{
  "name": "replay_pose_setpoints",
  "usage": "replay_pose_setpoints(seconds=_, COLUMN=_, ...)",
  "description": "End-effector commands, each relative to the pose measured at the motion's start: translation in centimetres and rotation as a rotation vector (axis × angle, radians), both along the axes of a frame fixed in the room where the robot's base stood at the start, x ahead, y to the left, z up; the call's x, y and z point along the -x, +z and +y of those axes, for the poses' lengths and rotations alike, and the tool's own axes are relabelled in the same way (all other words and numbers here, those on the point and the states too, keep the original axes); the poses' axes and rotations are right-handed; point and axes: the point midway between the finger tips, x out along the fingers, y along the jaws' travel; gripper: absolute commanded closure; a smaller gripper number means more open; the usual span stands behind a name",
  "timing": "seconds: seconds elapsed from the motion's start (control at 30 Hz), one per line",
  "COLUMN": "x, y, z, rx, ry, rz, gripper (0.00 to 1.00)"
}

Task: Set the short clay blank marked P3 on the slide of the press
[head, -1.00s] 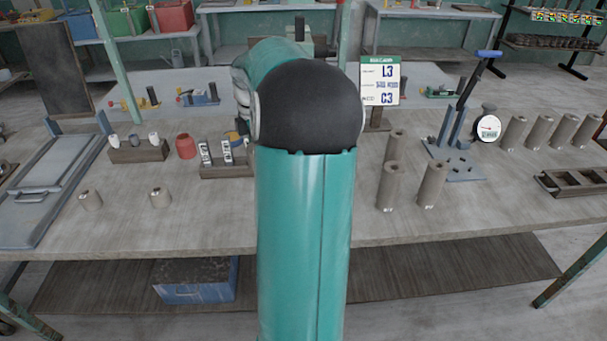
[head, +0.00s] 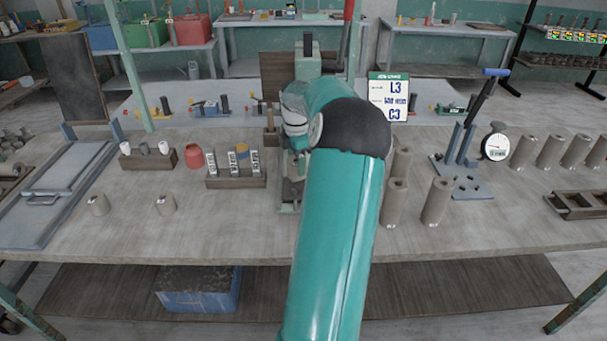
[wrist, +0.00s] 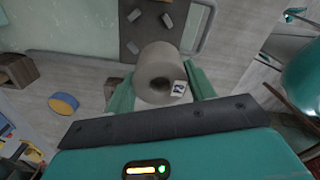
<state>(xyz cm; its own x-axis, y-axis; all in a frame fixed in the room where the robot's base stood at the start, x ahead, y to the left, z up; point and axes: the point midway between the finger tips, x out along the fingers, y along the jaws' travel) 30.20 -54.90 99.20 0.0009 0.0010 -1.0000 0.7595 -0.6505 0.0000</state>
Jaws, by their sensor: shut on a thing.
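My gripper (wrist: 161,90) is shut on a short grey-brown clay blank (wrist: 158,68) with a round central hole. A small white label shows on the blank's side, but I cannot read it surely. My arm hides the held blank and most of the press there.
A wooden rack with labelled pieces (head: 236,182) is left of the press. Tall blanks (head: 437,202) stand just right of my arm. A lever stand (head: 462,165) and dial gauge (head: 496,145) are further right.

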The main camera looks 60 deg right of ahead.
Motion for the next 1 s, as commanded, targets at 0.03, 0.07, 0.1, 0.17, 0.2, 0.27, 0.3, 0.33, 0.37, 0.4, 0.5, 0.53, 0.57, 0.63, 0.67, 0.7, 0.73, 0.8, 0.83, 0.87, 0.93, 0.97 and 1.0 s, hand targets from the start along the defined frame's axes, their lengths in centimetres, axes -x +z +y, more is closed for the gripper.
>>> replay_pose_setpoints(seconds=0.03, x=0.2, y=-0.9, z=-0.7, rx=-0.001, ry=0.0, rz=-0.002, gripper=0.76)
replay_pose_setpoints(seconds=0.07, x=0.3, y=-1.3, z=-1.1, rx=0.0, ry=0.0, rz=-0.001, gripper=0.76)
replay_pose_setpoints(seconds=0.1, x=0.4, y=-1.7, z=-1.4, rx=0.0, ry=-0.001, rz=-0.003, gripper=0.76)
replay_pose_setpoints(seconds=0.17, x=0.5, y=-2.1, z=-1.9, rx=0.002, ry=-0.001, rz=-0.002, gripper=0.76)
replay_pose_setpoints(seconds=0.2, x=0.6, y=-2.3, z=-2.0, rx=0.001, ry=0.0, rz=-0.002, gripper=0.76)
replay_pose_setpoints(seconds=0.27, x=0.7, y=-2.7, z=-2.3, rx=0.001, ry=0.0, rz=-0.002, gripper=0.76)
replay_pose_setpoints(seconds=0.3, x=0.8, y=-3.0, z=-2.5, rx=0.001, ry=0.0, rz=-0.001, gripper=0.76)
replay_pose_setpoints(seconds=0.33, x=0.8, y=-3.2, z=-2.7, rx=0.001, ry=0.0, rz=-0.001, gripper=0.76)
replay_pose_setpoints(seconds=0.37, x=0.9, y=-3.6, z=-3.0, rx=0.0, ry=-0.001, rz=-0.001, gripper=0.76)
replay_pose_setpoints(seconds=0.4, x=0.9, y=-4.2, z=-2.9, rx=-0.001, ry=0.0, rz=-0.001, gripper=0.76)
replay_pose_setpoints(seconds=0.5, x=0.9, y=-5.8, z=-2.9, rx=0.001, ry=0.002, rz=0.001, gripper=0.76)
replay_pose_setpoints(seconds=0.53, x=0.9, y=-6.1, z=-2.9, rx=0.001, ry=0.001, rz=0.0, gripper=0.76)
replay_pose_setpoints(seconds=0.57, x=0.9, y=-6.3, z=-2.9, rx=0.002, ry=0.001, rz=-0.001, gripper=0.76)
replay_pose_setpoints(seconds=0.63, x=0.8, y=-6.4, z=-2.9, rx=0.003, ry=0.0, rz=-0.002, gripper=0.76)
replay_pose_setpoints(seconds=0.67, x=0.8, y=-6.4, z=-2.9, rx=0.003, ry=0.0, rz=-0.001, gripper=0.76)
replay_pose_setpoints(seconds=0.7, x=0.8, y=-6.4, z=-2.9, rx=0.003, ry=0.0, rz=-0.001, gripper=0.76)
replay_pose_setpoints(seconds=0.73, x=0.9, y=-6.4, z=-2.9, rx=0.003, ry=0.0, rz=-0.001, gripper=0.76)
replay_pose_setpoints(seconds=0.8, x=0.8, y=-6.4, z=-2.9, rx=0.003, ry=0.0, rz=-0.001, gripper=0.76)
replay_pose_setpoints(seconds=0.83, x=0.8, y=-6.4, z=-2.9, rx=0.003, ry=0.0, rz=-0.001, gripper=0.76)
replay_pose_setpoints(seconds=0.87, x=0.8, y=-6.5, z=-2.9, rx=0.003, ry=0.0, rz=0.0, gripper=0.76)
replay_pose_setpoints(seconds=0.93, x=0.8, y=-6.7, z=-2.9, rx=0.002, ry=0.001, rz=-0.001, gripper=0.76)
replay_pose_setpoints(seconds=0.97, x=0.9, y=-6.7, z=-2.8, rx=0.001, ry=0.001, rz=0.0, gripper=0.4)
replay_pose_setpoints(seconds=1.0, x=0.9, y=-6.7, z=-2.8, rx=0.002, ry=0.001, rz=-0.001, gripper=0.32)
